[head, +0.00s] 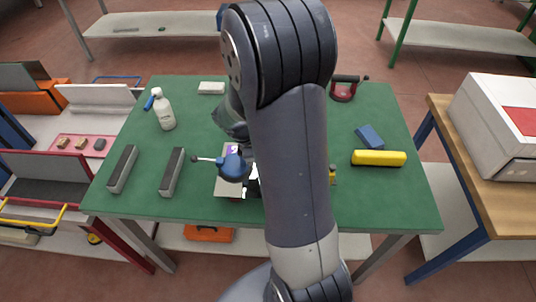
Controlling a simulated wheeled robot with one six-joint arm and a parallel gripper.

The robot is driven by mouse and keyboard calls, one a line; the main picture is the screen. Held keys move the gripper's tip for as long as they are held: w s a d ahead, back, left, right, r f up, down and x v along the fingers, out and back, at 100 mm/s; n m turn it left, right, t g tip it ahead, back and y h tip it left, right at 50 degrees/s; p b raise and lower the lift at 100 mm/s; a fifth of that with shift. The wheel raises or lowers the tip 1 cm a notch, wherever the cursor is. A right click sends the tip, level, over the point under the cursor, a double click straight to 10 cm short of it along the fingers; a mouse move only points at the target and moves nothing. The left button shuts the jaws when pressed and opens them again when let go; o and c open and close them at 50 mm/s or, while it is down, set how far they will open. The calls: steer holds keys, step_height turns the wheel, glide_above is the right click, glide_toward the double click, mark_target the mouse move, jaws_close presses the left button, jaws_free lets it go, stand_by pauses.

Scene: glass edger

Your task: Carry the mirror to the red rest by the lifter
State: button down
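A pale, flat panel (227,187), which looks like the mirror, shows in part at the middle of the green table. My arm hides its right side. A blue clamp-like tool (234,165) with a thin lever pointing left is in front of or on the panel. I cannot tell if they touch. My gripper is mostly hidden behind my own arm. Only a small dark part (252,181) shows beside the panel, and its fingers cannot be made out. A red-edged rest (42,164) with an upright back stands at the left. A yellow handle (35,221), possibly the lifter's, is near its front.
The green table (408,195) carries two grey bars (172,172), a white bottle (165,110), a white block (211,88), a red tool (343,91), a blue block (370,136) and a yellow bar (379,158). A white box (490,125) stands on a wooden bench at right.

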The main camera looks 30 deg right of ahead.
steer(key=shift+f, duration=0.25)
stand_by(0.3)
steer(key=c, duration=1)
jaws_free()
steer(key=shift+f, duration=0.15)
steer(key=v, duration=1.1)
steer(key=shift+d, duration=0.1)
steer(key=x, duration=1)
steer(key=shift+s+d+f, duration=0.1)
steer(key=shift+f, duration=0.25)
steer(key=shift+r, duration=0.15)
